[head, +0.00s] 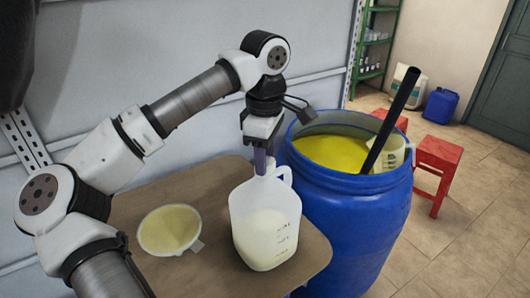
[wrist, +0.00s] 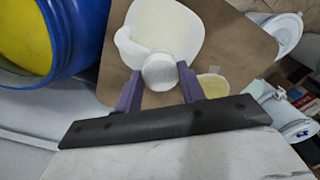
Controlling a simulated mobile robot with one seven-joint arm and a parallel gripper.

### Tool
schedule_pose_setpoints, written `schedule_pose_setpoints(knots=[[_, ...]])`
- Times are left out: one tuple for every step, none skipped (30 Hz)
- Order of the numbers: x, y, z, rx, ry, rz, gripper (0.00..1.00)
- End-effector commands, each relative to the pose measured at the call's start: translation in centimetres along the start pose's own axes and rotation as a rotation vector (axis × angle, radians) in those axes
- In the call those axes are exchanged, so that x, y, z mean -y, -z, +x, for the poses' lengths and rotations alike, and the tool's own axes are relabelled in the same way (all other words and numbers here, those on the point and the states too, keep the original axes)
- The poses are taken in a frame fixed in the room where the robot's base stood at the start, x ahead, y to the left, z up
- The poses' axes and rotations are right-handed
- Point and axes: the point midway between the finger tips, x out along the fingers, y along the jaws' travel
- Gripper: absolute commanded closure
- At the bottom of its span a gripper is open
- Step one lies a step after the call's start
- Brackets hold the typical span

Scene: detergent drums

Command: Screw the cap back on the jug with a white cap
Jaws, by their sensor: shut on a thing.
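The translucent white jug (head: 265,228), partly full of pale liquid, stands upright on the brown table (head: 215,275) in the head view. Its handle is at the top right. My gripper (head: 264,167) points down at the jug's mouth. In the wrist view my gripper (wrist: 160,75) has its two purple fingers on either side of the round white cap (wrist: 159,72) and is shut on it. The cap is over the neck of the jug (wrist: 165,25). The fingers hide the cap in the head view, and how far it sits on the thread cannot be told.
A cream funnel or bowl (head: 170,229) lies on the table left of the jug. A large blue drum (head: 350,225) of yellow liquid stands close on the right, with a black stick (head: 393,118) rising from it. Red stools (head: 438,160) stand behind it.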

Motion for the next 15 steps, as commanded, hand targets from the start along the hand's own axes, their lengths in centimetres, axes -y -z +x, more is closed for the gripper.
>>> schedule_pose_setpoints(knots=[[0.04,-0.03,0.14,0.001,0.004,0.025,0.81],[0.04,-0.03,0.15,0.001,0.003,0.035,0.81],[0.04,-0.03,0.16,0.001,0.004,0.043,0.81],[0.05,-0.02,0.17,0.000,0.004,0.045,0.81],[0.05,-0.02,0.17,0.000,0.004,0.045,0.81],[0.05,-0.02,0.17,0.000,0.004,0.045,0.81],[0.05,-0.02,0.17,0.000,0.004,0.044,0.81],[0.05,-0.02,0.17,0.000,0.004,0.044,0.81],[0.05,-0.02,0.17,0.000,0.004,0.043,0.81],[0.05,-0.02,0.17,0.000,0.004,0.044,0.81],[0.05,-0.02,0.17,0.000,0.004,0.050,0.81],[0.05,-0.03,0.16,0.001,0.004,0.066,0.81],[0.05,-0.03,0.15,0.001,0.004,0.089,0.81],[0.05,-0.03,0.14,0.001,0.004,0.118,0.81],[0.05,-0.03,0.13,0.001,0.004,0.168,0.81]])
